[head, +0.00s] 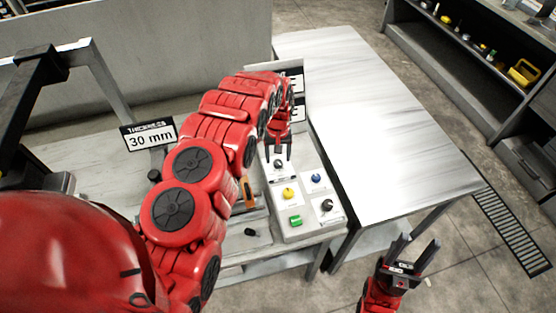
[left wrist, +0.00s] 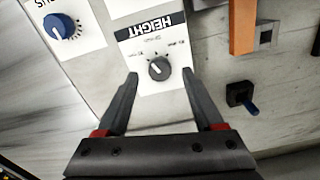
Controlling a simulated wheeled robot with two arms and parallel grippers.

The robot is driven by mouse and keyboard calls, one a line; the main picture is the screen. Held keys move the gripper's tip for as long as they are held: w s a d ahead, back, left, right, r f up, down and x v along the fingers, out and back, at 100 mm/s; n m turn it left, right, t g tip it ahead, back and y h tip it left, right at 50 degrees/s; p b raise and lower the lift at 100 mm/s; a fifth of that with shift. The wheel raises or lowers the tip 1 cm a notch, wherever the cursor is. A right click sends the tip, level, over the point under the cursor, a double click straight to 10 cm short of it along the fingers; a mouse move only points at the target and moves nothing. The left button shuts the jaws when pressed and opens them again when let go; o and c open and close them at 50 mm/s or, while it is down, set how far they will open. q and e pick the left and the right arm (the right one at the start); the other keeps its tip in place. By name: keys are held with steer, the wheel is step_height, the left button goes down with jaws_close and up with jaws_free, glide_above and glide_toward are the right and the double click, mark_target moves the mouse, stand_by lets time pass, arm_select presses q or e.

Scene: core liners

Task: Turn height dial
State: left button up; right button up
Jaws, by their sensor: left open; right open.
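The height dial (left wrist: 158,68) is a small black knob with a white pointer mark, on a white plate labelled HEIGHT, upside down in the left wrist view. In the head view the dial (head: 278,163) sits at the far end of the control panel (head: 307,228). My left gripper (head: 278,157) is open above it, and in the left wrist view its fingertips (left wrist: 160,73) lie on either side of the dial. I cannot tell whether they touch it. My right gripper (head: 416,244) is open and empty, low at the right, away from the panel.
Blue (head: 315,178), yellow (head: 289,193), green (head: 295,221) and black (head: 327,205) controls stand near the dial. An orange part (head: 248,191) lies left of the panel. A sign (head: 149,135) reads 30 mm. The table (head: 370,110) at right is bare.

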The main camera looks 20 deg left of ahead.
mark_target(278, 164)
arm_select(q)
steer(key=shift+f+p, duration=0.3)
steer(key=shift+f, duration=0.9)
jaws_close()
